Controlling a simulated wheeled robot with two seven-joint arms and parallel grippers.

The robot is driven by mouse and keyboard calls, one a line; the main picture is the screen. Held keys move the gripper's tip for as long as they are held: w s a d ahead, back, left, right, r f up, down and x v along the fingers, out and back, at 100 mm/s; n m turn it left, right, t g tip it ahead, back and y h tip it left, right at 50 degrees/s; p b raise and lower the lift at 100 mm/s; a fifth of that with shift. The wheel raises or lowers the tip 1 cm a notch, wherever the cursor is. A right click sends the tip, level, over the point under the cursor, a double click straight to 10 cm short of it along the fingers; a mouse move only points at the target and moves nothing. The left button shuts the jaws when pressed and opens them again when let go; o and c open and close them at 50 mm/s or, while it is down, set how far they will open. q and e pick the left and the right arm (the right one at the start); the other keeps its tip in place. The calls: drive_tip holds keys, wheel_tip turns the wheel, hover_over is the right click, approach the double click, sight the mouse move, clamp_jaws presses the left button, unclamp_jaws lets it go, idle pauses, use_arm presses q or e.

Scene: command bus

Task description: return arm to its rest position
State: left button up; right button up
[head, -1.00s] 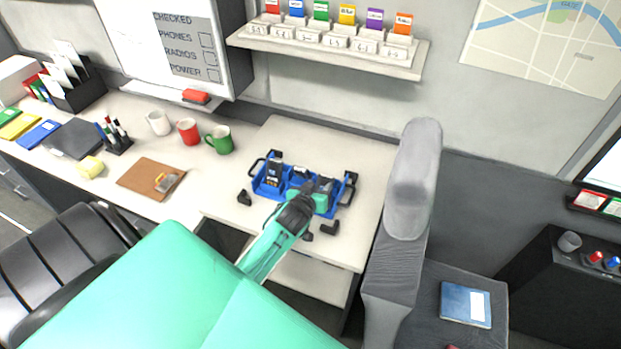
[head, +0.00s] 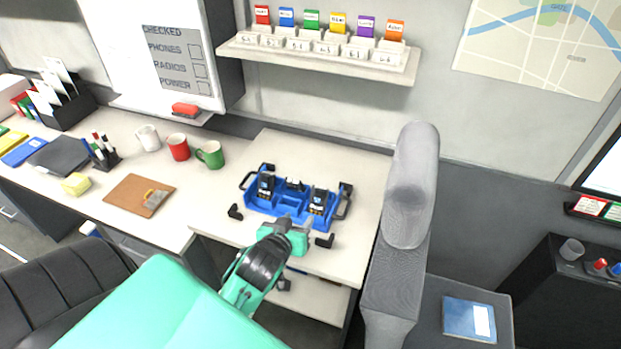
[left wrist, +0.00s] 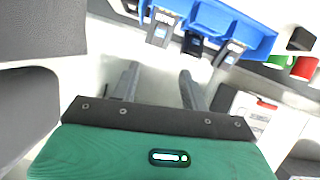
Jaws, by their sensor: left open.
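My left gripper (head: 289,229) is open and empty in front of the blue tray (head: 290,211), over the front part of the desk. Its two grey fingers also show apart in the left wrist view (left wrist: 158,82), with bare desk between them. The left arm reaches in from the lower left. Two dark handheld radios (head: 266,186) (head: 318,201) stand upright in the tray, with a smaller dark item (head: 294,184) between them at the back. The tray also shows at the top of the left wrist view (left wrist: 245,30), beyond the fingertips. My right gripper is not in view.
Small black pieces (head: 235,212) (head: 325,241) lie on the desk near the tray. White, red and green mugs (head: 210,154) stand to the left, behind a brown clipboard (head: 139,195). A grey seat back (head: 411,185) rises close on the right. A black chair (head: 70,290) is at lower left.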

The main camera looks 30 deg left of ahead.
use_arm(q)
drive_tip(key=shift+s, duration=0.1)
drive_tip(key=s+d+f+m+g+h, duration=0.1)
drive_tip(key=s+d+f+m+g, duration=0.15)
drive_tip(key=s, duration=0.35)
drive_tip(key=s+d+f+m+g+h, duration=0.1)
drive_tip(key=s+d+f+m+g, duration=0.1)
drive_tip(key=s+d+g, duration=0.35)
drive_tip(key=s+d+f+m+g+h, duration=0.1)
drive_tip(key=s+d+f+m+g, duration=0.1)
drive_tip(key=s, duration=0.6)
wheel_tip(320, 180, down, 32)
drive_tip(key=g, duration=0.1)
drive_tip(key=s+a+f, duration=0.2)
drive_tip(key=s+f, duration=0.7)
drive_tip(key=s+a+f+g, duration=0.1)
drive_tip(key=s+f, duration=0.8)
drive_tip(key=s, duration=0.1)
drive_tip(key=shift+s+a+f, duration=0.15)
drive_tip(key=shift+a+f, duration=0.05)
drive_tip(key=shift+a, duration=0.2)
drive_tip(key=shift+c, duration=0.5)
